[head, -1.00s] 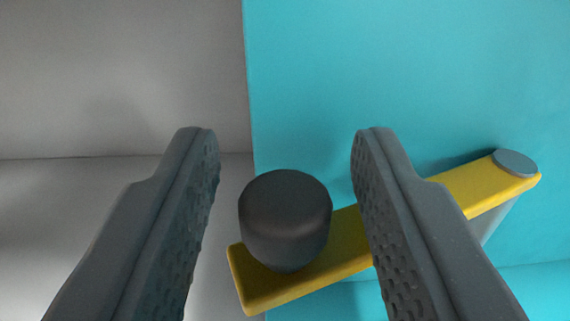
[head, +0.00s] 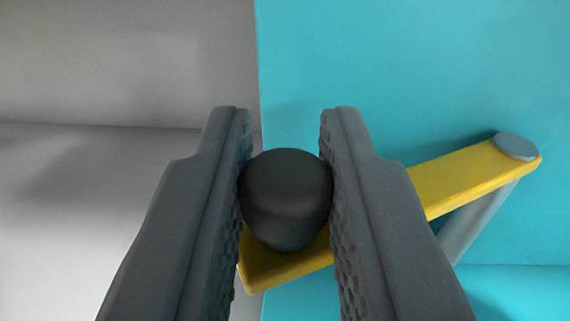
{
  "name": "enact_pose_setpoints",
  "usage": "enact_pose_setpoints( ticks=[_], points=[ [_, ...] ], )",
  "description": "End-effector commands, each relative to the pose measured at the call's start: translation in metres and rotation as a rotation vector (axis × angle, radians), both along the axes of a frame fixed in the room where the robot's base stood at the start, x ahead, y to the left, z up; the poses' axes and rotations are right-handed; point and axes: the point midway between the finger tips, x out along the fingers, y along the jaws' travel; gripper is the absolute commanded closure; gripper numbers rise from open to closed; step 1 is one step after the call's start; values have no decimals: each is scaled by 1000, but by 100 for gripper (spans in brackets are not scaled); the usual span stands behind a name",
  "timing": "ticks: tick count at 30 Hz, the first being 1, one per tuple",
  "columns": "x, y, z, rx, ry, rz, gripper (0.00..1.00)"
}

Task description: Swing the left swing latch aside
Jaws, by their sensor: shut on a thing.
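The swing latch is a yellow bar (head: 460,180) that slants from its grey round pivot (head: 515,147) at the right down to its free end at the lower left. A black cylindrical knob (head: 286,195) stands on the free end. My gripper (head: 285,150) is shut on the knob, with one finger against each side of it. The fingers hide the middle of the bar. Only one latch is in view.
A turquoise panel (head: 400,70) lies behind the latch, and its left edge runs just left of the knob. A grey rod (head: 475,222) shows below the bar near the pivot. Plain grey surfaces (head: 110,70) fill the left side.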

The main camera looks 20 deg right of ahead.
Motion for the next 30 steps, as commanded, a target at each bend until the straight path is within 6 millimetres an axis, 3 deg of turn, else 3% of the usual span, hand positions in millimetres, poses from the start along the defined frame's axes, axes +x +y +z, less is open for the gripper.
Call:
enact_pose_setpoints(
  ticks=[4, 13, 14, 15, 16, 30],
  points=[
    [5, 12, 2, -2, -3, 32, 100],
    [5, 12, 2, -2, -2, 36, 100],
    [5, 13, 2, -2, -2, 36, 75],
    [5, 13, 2, -2, -2, 35, 64],
    [5, 13, 1, -2, -2, 35, 62],
    [-5, 15, -1, 0, 4, 34, 62]
  ],
)
